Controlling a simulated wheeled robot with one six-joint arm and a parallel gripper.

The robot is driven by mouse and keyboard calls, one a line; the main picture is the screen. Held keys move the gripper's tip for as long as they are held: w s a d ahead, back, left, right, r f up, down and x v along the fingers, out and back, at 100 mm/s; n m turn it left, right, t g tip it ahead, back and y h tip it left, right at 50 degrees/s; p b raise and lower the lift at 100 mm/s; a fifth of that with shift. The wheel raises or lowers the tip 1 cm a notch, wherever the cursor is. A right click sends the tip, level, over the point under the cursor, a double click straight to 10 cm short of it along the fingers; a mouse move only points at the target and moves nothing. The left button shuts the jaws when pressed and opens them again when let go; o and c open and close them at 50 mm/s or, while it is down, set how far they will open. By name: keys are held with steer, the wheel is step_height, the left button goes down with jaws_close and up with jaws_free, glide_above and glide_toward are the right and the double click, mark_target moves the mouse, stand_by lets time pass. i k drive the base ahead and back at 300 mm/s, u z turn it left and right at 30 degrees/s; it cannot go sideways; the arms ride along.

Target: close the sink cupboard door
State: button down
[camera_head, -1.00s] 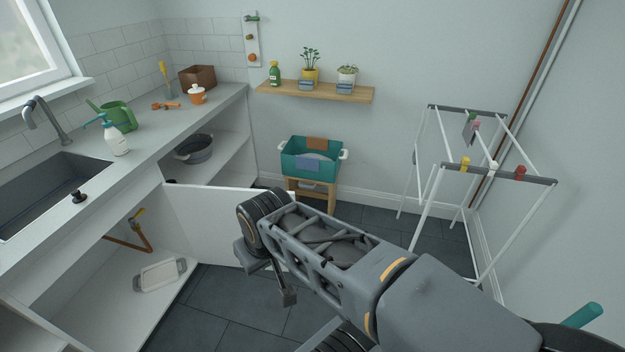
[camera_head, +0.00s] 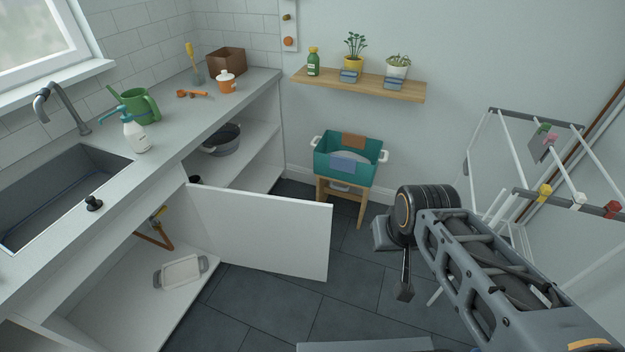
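The white sink cupboard door (camera_head: 262,230) stands open, swung out from the counter front over the dark floor. Its free edge is at the right, and its whole outer end shows. The open sink cupboard (camera_head: 125,295) shows its white floor below the sink. My gripper (camera_head: 399,272) hangs from the dark wrist to the right of the door's free edge, apart from it in the picture. One dark finger points down; the other cannot be made out, so its opening is unclear. I see nothing held in it.
A teal tub (camera_head: 348,157) on a wooden stool stands behind the door. A drying rack (camera_head: 500,165) stands at the right. Floor tiles (camera_head: 255,305) in front of the door are clear.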

mark_target(287, 236)
steer(key=i, duration=0.95)
steer(key=u, duration=1.3)
